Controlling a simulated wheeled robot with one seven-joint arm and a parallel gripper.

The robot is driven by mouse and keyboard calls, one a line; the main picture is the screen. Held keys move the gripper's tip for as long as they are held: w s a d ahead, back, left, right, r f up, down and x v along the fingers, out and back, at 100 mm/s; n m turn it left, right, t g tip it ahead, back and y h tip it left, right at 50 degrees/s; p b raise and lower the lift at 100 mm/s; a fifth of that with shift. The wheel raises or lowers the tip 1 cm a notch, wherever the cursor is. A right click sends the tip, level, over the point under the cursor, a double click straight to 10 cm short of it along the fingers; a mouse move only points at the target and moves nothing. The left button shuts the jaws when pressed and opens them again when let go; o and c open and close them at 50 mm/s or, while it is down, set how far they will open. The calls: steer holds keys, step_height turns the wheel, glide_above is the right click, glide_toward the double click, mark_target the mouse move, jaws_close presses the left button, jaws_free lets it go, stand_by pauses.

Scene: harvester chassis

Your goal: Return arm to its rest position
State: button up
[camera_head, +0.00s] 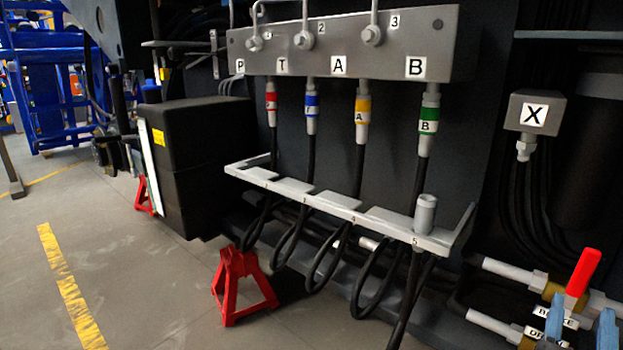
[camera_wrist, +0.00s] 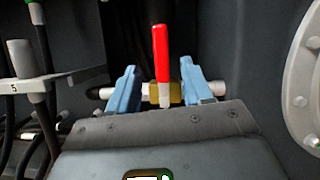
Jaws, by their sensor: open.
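My gripper (camera_head: 582,306) is at the lower right in the head view, with its two blue fingers spread apart. In the wrist view my gripper (camera_wrist: 158,75) is open and empty. A valve with a red lever (camera_head: 583,272) stands right by the fingers. In the wrist view the red lever (camera_wrist: 160,45) points upward and shows in the gap between the fingers, over a brass valve body (camera_wrist: 170,94). I cannot tell how far the fingertips reach past the lever; no contact shows. The rest of my arm is out of the head view.
A manifold block (camera_head: 340,52) with hoses labelled P, T, A and B hangs left of the gripper. Below it is a numbered hose bracket (camera_head: 345,212). A box marked X (camera_head: 535,112) sits above the valve. A red jack stand (camera_head: 240,287) is on the floor.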

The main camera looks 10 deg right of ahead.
steer(key=s+a+f+m+y, duration=0.4)
steer(key=s+a+m+y, duration=0.6)
steer(key=s+m, duration=0.35)
steer(key=s+a+f+m+y, duration=0.3)
steer(key=s+a+m+y, duration=0.4)
steer(key=s+a+m, duration=0.6)
step_height(320, 180, up, 25)
steer(key=w+d+p, duration=0.1)
steer(key=p, duration=2.4)
steer(key=shift+d+m+p, duration=0.3)
steer(key=shift+m, duration=0.05)
steer(key=shift+w, duration=0.1)
